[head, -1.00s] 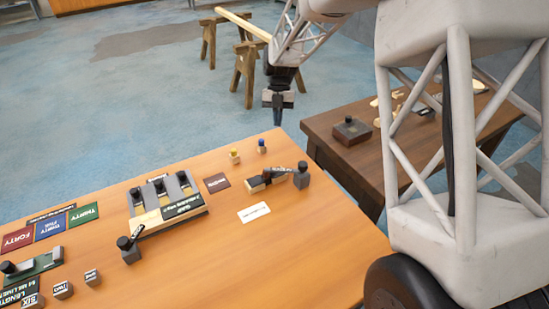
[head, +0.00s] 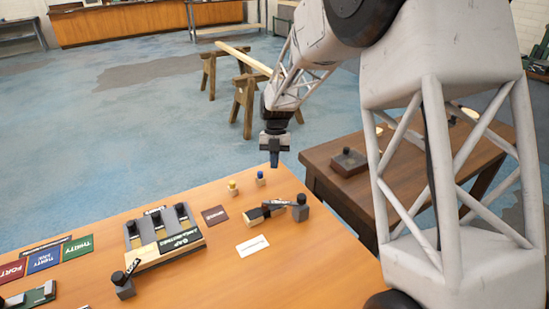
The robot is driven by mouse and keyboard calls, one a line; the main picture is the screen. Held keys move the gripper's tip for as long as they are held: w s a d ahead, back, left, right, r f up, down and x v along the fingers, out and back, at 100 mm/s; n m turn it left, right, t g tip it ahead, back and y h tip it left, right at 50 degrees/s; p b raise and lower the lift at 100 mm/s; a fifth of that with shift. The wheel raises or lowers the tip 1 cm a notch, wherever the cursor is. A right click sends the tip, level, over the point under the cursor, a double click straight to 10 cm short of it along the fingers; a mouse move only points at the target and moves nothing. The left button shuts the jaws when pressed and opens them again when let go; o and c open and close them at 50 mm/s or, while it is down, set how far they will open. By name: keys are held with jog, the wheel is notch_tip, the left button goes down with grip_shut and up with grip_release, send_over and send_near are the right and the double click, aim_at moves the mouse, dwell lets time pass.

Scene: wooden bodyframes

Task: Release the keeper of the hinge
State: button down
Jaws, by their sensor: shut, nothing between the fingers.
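My gripper (head: 274,162) is shut and empty, pointing down by the far edge of the orange wooden table. On the table in front of it lies a small fitting: a dark block with a pale wooden end (head: 256,214), a dark bar with pale lettering (head: 280,203), and a dark grey block with a round black knob (head: 300,208) at its right end. This looks like the hinge and its keeper, but I cannot read the lettering or tell which part is which. My gripper is above and beyond this fitting, not touching it.
Two small blocks with yellow (head: 233,188) and blue (head: 260,179) tops stand near the gripper. A white card (head: 252,246) lies in front of the fitting. A lettered rack with black knobs (head: 165,236) stands left. A dark side table (head: 325,176) is at right.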

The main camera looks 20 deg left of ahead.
jog(key=x, duration=0.6)
jog(key=shift+s+f, duration=0.1)
jog(key=shift+f, duration=0.2)
jog(key=s, duration=0.2)
jog(key=shift+s+d+f, duration=0.25)
jog(key=shift+s, duration=0.15)
jog(key=shift+s+d, duration=0.15)
jog(key=shift+s, duration=0.5)
